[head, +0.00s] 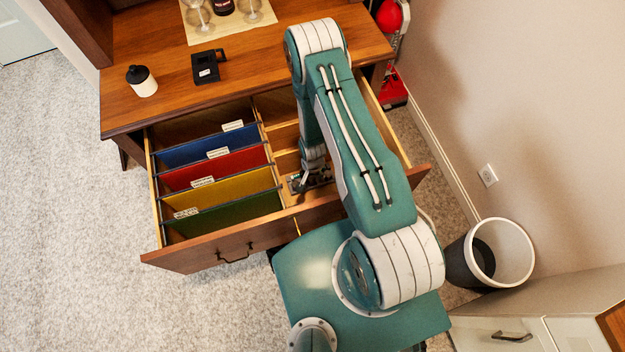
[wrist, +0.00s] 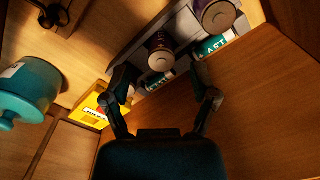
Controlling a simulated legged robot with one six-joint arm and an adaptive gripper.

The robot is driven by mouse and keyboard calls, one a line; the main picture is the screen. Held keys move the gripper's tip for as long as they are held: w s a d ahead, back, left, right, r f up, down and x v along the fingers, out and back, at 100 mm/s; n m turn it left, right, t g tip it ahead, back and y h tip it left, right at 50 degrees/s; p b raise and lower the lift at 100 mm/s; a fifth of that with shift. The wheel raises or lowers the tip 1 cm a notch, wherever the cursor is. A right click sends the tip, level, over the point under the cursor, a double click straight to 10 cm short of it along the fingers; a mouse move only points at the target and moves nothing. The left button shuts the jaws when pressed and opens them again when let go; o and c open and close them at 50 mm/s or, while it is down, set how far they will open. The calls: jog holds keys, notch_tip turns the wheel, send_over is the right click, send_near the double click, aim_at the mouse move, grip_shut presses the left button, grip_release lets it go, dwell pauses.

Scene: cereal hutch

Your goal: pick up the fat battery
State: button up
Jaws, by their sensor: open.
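My gripper (wrist: 161,72) is open in the wrist view, its two fingers spread. In the head view my gripper (head: 310,180) is down inside the open drawer, mostly hidden by my arm. Ahead of the fingers, a grey tray (wrist: 133,57) holds several batteries. A dark battery with a pale round end (wrist: 160,58) lies between the fingertips. A wider-looking battery (wrist: 218,16) is at the top edge, partly cut off. Thinner teal-and-white batteries (wrist: 214,46) lie beside them. I cannot tell whether the fingers touch any battery.
The drawer (head: 205,256) has wooden dividers and coloured hanging folders (head: 214,168) at left. Near my gripper are a teal round container (wrist: 36,82) and a yellow box (wrist: 93,108). A plain wooden wall (wrist: 262,100) is close at right. The desk top (head: 275,60) is above.

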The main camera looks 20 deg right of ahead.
aim_at(312, 178)
jog(key=shift+a+f, duration=0.2)
jog(key=shift+f, duration=1.1)
jog(key=shift+d, duration=0.1)
grip_shut()
notch_tip(312, 178, up, 10)
jog(key=shift+r, duration=0.1)
